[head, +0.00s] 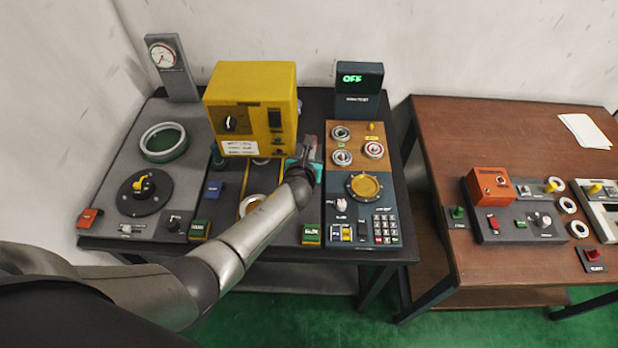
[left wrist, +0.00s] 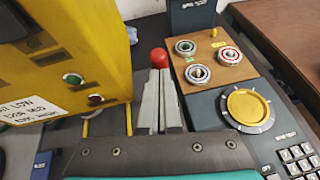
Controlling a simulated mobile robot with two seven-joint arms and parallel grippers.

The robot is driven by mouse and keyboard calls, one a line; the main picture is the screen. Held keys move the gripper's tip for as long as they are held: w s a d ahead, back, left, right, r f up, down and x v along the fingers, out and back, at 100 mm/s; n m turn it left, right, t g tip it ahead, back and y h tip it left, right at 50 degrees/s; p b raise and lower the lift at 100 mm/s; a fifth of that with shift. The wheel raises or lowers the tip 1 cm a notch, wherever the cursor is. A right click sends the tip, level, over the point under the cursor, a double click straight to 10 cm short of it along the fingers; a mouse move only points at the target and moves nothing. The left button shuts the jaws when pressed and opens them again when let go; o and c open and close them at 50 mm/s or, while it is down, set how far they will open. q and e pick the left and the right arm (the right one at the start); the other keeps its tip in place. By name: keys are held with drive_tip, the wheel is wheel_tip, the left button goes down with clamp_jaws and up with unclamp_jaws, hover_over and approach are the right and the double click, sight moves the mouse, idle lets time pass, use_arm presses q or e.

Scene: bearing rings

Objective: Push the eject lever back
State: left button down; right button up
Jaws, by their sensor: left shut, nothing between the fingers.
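A red ball knob (left wrist: 159,57), which looks like the end of the eject lever, shows in the left wrist view between the yellow machine and the wooden bearing board. Its shaft is hidden behind my fingers. My left gripper (left wrist: 158,75) is shut and empty, its fingertips just at the knob; I cannot tell whether they touch it. In the head view my left gripper (head: 310,145) is at the right side of the yellow machine (head: 250,85), and the lever is mostly hidden there. My right gripper is not in view.
The wooden board (head: 350,132) with several bearing rings is close on the right of the gripper. A yellow round dial (head: 365,186) and a keypad (head: 386,229) are nearer. A display (head: 359,80) reading OFF stands behind. A brown table (head: 500,130) is further right.

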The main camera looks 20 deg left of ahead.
use_arm(q)
drive_tip(key=w, duration=0.1)
drive_tip(key=w+r, duration=0.1)
drive_tip(key=shift+w+a, duration=0.3)
drive_tip(key=shift+a, duration=0.1)
